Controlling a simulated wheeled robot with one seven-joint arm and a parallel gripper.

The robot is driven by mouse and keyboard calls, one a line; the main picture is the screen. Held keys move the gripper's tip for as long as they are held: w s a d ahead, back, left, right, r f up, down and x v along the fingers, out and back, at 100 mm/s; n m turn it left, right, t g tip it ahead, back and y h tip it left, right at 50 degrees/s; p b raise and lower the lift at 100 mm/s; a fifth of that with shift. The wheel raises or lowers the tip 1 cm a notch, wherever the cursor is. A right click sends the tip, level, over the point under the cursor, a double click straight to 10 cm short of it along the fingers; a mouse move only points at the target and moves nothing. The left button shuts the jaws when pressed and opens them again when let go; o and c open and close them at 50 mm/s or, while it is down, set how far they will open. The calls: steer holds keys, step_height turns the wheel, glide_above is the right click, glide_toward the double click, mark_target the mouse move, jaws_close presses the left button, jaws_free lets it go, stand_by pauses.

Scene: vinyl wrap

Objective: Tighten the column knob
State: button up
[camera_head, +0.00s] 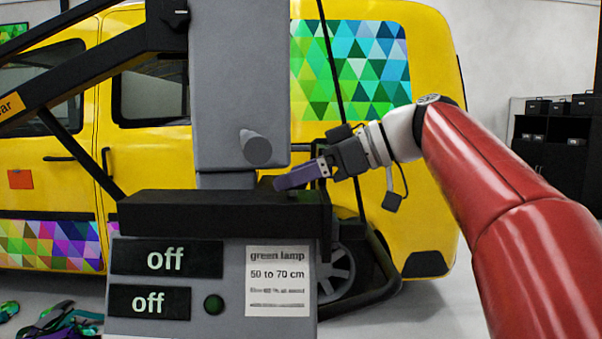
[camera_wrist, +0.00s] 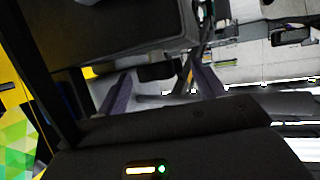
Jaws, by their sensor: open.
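The column (camera_head: 241,80) is a tall grey box in the middle of the head view. The column knob (camera_head: 256,148) is a grey cylinder sticking out of its lower front. My gripper (camera_head: 283,182) is just below and right of the knob, apart from it in the picture, with purple-grey fingers pointing left. In the wrist view the two fingers of my gripper (camera_wrist: 163,85) stand apart with nothing visibly held. I cannot pick out the knob in that view. A grey panel (camera_head: 230,280) has two "off" displays, a dark green lamp (camera_head: 213,304) and a card (camera_head: 277,281) reading "green lamp 50 to 70 cm".
A black ledge (camera_head: 225,213) runs below the column, close under my gripper. Black slanted bars (camera_head: 85,68) reach the column from the left. A yellow van (camera_head: 430,60) stands behind. Black shelves (camera_head: 550,150) are at the far right. Coloured scraps (camera_head: 52,322) lie at lower left.

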steer(key=c, duration=1)
steer(key=shift+f+b, duration=0.1)
steer(key=shift+b, duration=0.25)
steer(key=shift+s+f+m+t+h+b, duration=0.15)
steer(key=shift+m+t+h+b, duration=0.25)
steer(key=shift+m+t+b, duration=0.7)
steer(key=m+t+h, duration=0.1)
steer(key=m+t+b, duration=0.1)
steer(key=shift+s+a+t+h+b, duration=0.15)
steer(key=shift+s+t+h+b, duration=0.15)
steer(key=shift+t+h, duration=0.1)
steer(key=m+t+h, duration=0.1)
steer(key=m, duration=0.1)
steer(key=m+t+h, duration=0.1)
steer(key=m+h, duration=0.1)
steer(key=shift+a+r+t, duration=0.2)
steer(key=shift+r+t, duration=0.15)
steer(key=shift+t, duration=0.05)
steer(key=shift+a+m+t+h+p, duration=0.1)
steer(key=shift+m+t+h+p, duration=0.25)
steer(key=shift+m+h, duration=0.7)
steer(key=shift+f+h, duration=0.1)
steer(key=shift+h, duration=0.15)
